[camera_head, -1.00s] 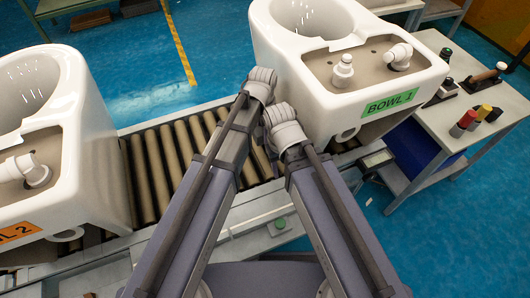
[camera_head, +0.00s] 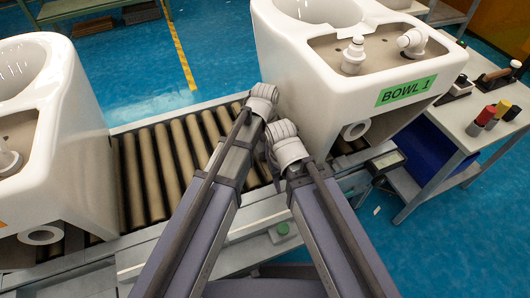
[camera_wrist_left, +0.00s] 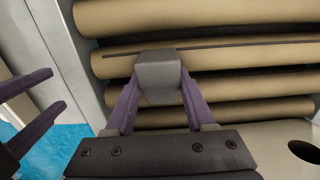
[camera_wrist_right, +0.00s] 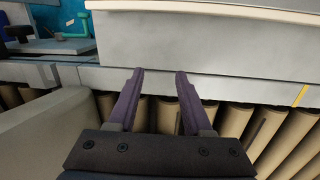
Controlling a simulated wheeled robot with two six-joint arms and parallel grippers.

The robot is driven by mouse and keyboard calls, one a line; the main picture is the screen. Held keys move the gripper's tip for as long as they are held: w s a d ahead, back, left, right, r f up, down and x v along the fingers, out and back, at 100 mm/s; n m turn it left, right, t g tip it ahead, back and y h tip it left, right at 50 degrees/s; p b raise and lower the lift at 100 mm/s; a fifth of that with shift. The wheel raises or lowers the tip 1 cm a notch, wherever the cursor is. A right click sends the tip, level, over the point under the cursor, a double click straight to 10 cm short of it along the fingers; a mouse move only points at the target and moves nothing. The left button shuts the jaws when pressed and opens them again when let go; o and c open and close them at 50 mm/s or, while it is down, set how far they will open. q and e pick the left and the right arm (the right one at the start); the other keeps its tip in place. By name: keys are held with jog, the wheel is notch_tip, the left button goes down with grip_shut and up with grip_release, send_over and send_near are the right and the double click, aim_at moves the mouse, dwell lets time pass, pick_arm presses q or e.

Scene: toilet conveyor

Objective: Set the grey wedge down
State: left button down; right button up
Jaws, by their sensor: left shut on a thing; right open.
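The grey wedge (camera_wrist_left: 157,72) is held between the two purple fingers of my left gripper (camera_wrist_left: 157,100) in the left wrist view. It is close over the tan conveyor rollers (camera_wrist_left: 215,62); I cannot tell whether it touches them. In the head view the left wrist (camera_head: 263,97) stands beside the white toilet marked BOWL 1 (camera_head: 300,75), and the fingers and wedge are hidden. My right gripper (camera_wrist_right: 155,85) is open and empty over the rollers near a conveyor side rail. Its fingers also show at the left edge of the left wrist view (camera_wrist_left: 45,92).
A second white toilet (camera_head: 70,120) stands at the left on the conveyor (camera_head: 155,180), with bare rollers between the two toilets. A side table (camera_head: 468,125) at the right holds several bottles and tools. BOWL 1 is close to both wrists.

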pick_arm(q)
jog(key=shift+f, duration=0.1)
jog(key=shift+f, duration=0.1)
pick_arm(e)
jog(key=shift+f, duration=0.2)
pick_arm(q)
jog(key=shift+c, duration=1.2)
grip_release()
pick_arm(e)
jog(key=shift+r, duration=0.1)
pick_arm(q)
notch_tip(320, 180, up, 12)
jog(key=p, duration=1.2)
pick_arm(e)
notch_tip(320, 180, up, 12)
jog(key=shift+a, duration=0.1)
